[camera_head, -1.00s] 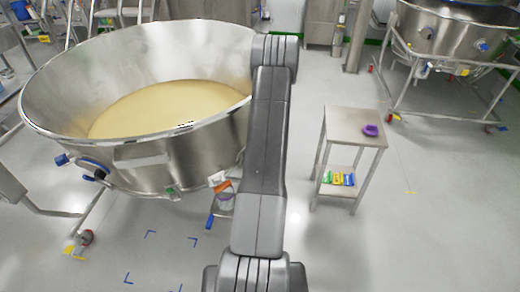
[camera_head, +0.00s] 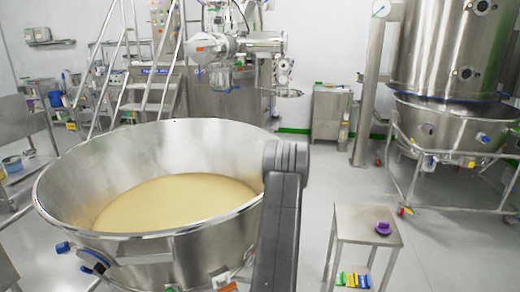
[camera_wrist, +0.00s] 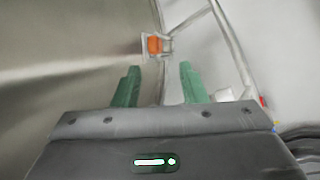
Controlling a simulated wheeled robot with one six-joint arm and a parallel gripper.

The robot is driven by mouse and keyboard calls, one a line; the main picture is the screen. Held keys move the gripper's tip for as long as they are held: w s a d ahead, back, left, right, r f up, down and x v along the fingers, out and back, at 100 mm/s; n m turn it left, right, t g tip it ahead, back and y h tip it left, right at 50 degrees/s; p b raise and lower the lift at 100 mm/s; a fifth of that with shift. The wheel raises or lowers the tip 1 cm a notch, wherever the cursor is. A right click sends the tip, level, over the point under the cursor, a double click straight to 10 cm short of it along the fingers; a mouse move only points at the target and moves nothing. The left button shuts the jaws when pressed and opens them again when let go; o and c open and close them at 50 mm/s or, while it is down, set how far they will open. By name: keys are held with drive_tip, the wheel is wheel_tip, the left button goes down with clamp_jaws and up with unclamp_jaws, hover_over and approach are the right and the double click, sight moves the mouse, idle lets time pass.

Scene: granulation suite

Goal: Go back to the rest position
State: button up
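In the wrist view my gripper (camera_wrist: 160,88) shows two green fingers standing apart, with nothing visible held between them. An orange and white latch-like part (camera_wrist: 155,45) shows beyond the fingertips, apart from them. In the head view my arm rises from the bottom edge in front of the right side of a large steel bowl (camera_head: 150,142) of pale yellow material. My gripper is hidden in that view.
A small steel table (camera_head: 350,222) with a purple item (camera_head: 383,228) on top stands right of my arm; coloured packs (camera_head: 352,280) lie on its lower shelf. A steel vessel on a wheeled frame (camera_head: 450,135) stands at far right. Grey floor is clear between them.

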drive_tip(key=p+x, duration=0.1)
drive_tip(key=x, duration=1.1)
drive_tip(key=shift+w+a+f+p, duration=0.1)
drive_tip(key=shift+w+f+p, duration=0.1)
drive_tip(key=shift+f+p, duration=0.1)
drive_tip(key=shift+r, duration=0.1)
drive_tip(key=b+v, duration=0.2)
drive_tip(key=v, duration=1.1)
drive_tip(key=p+x, duration=0.2)
drive_tip(key=x, duration=1.1)
drive_tip(key=shift+f+b, duration=0.4)
drive_tip(key=shift+b, duration=0.25)
drive_tip(key=shift+r+b, duration=0.15)
drive_tip(key=shift+b, duration=0.3)
drive_tip(key=shift+s, duration=0.2)
